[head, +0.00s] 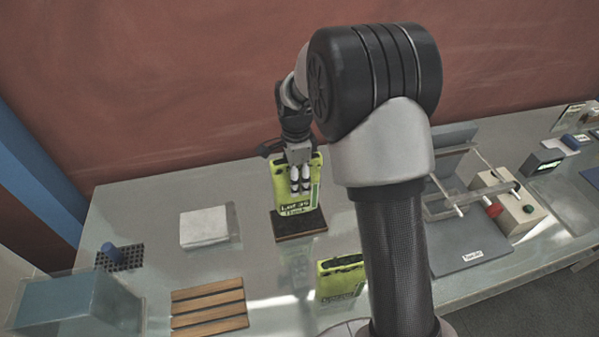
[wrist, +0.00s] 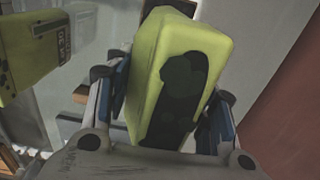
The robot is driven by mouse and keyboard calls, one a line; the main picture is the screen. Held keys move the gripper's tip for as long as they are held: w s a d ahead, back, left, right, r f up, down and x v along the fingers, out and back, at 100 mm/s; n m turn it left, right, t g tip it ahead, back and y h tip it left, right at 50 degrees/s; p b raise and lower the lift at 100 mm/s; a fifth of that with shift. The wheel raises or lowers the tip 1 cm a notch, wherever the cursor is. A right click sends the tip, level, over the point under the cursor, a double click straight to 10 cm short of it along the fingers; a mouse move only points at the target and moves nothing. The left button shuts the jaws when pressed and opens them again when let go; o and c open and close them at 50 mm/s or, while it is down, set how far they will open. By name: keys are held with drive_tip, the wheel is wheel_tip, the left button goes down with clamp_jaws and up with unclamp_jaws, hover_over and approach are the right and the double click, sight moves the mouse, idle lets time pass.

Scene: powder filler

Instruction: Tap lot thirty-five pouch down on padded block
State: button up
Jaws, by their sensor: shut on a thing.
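The lot 35 pouch (head: 295,197) is yellow-green, with a label reading "Lot 35" and a second line below it. My gripper (head: 300,185) is shut on it, and the pouch is upright. In the wrist view the pouch (wrist: 200,45) sits between the two fingers (wrist: 168,110), its dark open top facing the camera. The padded block (head: 315,226), a dark pad with a wooden edge, is directly under the pouch. The pouch's bottom appears at or just above the block; I cannot tell whether they touch.
A second yellow-green pouch (head: 340,276) stands nearer the front. A slatted wooden rack (head: 208,308), a white pad (head: 205,228) and a blue-grey bin (head: 65,303) are at the left. A sealer-like machine (head: 470,248) stands right of my arm.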

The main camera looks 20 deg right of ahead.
sight(286, 205)
drive_tip(key=shift+w+d+f+b, duration=0.15)
drive_tip(key=shift+f+b, duration=0.65)
drive_tip(key=shift+f, duration=0.4)
drive_tip(key=shift+w+d+f+b, duration=0.15)
drive_tip(key=shift+f+b, duration=0.6)
drive_tip(key=shift+f, duration=0.5)
drive_tip(key=shift+f+b, duration=0.85)
drive_tip(key=shift+f, duration=0.45)
drive_tip(key=shift+r, duration=0.1)
drive_tip(key=shift+r+p, duration=1.05)
drive_tip(key=shift+r, duration=0.3)
drive_tip(key=shift+f, duration=0.15)
